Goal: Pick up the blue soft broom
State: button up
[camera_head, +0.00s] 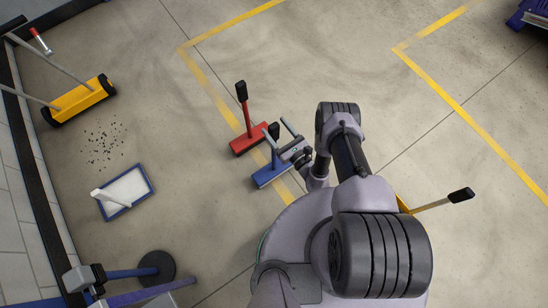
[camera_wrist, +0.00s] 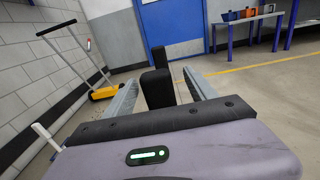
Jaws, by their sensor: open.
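The blue soft broom (camera_head: 270,174) stands on the floor left of my arm in the head view, with a blue head and an upright handle ending in a black grip. My gripper (camera_head: 274,125) is open at the upper part of this broom, one finger on each side of the black grip. In the wrist view, the nearer black grip (camera_wrist: 156,90) stands between the open fingers of my gripper (camera_wrist: 159,78). The jaws are not closed on it. The blue head is hidden in the wrist view.
A red broom (camera_head: 249,138) stands close behind, its black grip (camera_wrist: 158,56) beyond the nearer one. A yellow sweeper (camera_head: 78,101), dark debris (camera_head: 103,145) and a blue-rimmed white tray (camera_head: 128,189) lie left. A yellow-headed broom (camera_head: 432,204) is right of my base.

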jog(key=b+x, duration=0.1)
jog(key=x, duration=0.2)
jog(key=shift+w+a, duration=0.2)
jog(key=shift+a, duration=0.15)
grip_shut()
jog(key=shift+r, duration=0.15)
